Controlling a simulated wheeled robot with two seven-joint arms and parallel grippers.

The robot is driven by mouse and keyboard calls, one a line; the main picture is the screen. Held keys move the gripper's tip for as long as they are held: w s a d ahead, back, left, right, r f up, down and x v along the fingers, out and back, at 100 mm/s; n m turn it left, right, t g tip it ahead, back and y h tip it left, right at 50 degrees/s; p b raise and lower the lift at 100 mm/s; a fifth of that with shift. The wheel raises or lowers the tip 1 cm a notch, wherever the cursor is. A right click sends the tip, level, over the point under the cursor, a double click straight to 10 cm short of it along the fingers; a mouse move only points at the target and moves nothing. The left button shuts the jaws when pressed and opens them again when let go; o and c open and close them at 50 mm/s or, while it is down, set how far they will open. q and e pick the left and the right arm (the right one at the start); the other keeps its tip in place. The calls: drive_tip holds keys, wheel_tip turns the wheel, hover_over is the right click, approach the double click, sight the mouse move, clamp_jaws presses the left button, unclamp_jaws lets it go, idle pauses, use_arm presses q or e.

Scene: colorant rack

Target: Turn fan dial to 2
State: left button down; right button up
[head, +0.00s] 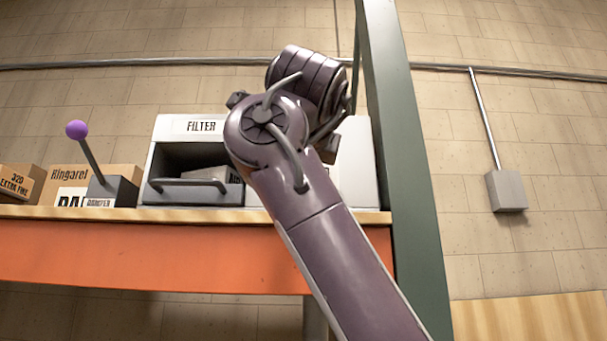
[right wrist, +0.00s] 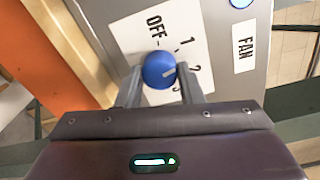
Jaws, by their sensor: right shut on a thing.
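The blue fan dial (right wrist: 156,66) shows in the right wrist view on a grey panel with a white scale plate (right wrist: 137,33) marked OFF, 1, 2 and a partly covered further mark. A FAN label (right wrist: 243,47) sits to the right. My right gripper (right wrist: 160,78) is shut on the dial, one finger on each side. The dial's short white line points to the right and slightly down, roughly toward the 2; the exact alignment is hard to tell. In the head view my right arm covers the dial and the gripper. My left gripper is not in view.
In the head view a grey FILTER box (head: 167,140) with a handle stands left of my arm. A damper lever with a purple ball (head: 76,129) and cardboard boxes (head: 20,182) stand further left. A green upright post (head: 405,170) rises close to my arm's right side.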

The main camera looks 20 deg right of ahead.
drive_tip(key=shift+w+f+m, duration=0.1)
drive_tip(key=shift+f+m, duration=0.05)
drive_tip(key=shift+m, duration=1.55)
drive_tip(key=shift+f+m, duration=0.1)
drive_tip(key=shift+m, duration=1.6)
drive_tip(key=shift+y, duration=0.3)
drive_tip(key=o, duration=1)
drive_tip(key=shift+r, duration=0.1)
drive_tip(key=shift+d, duration=0.1)
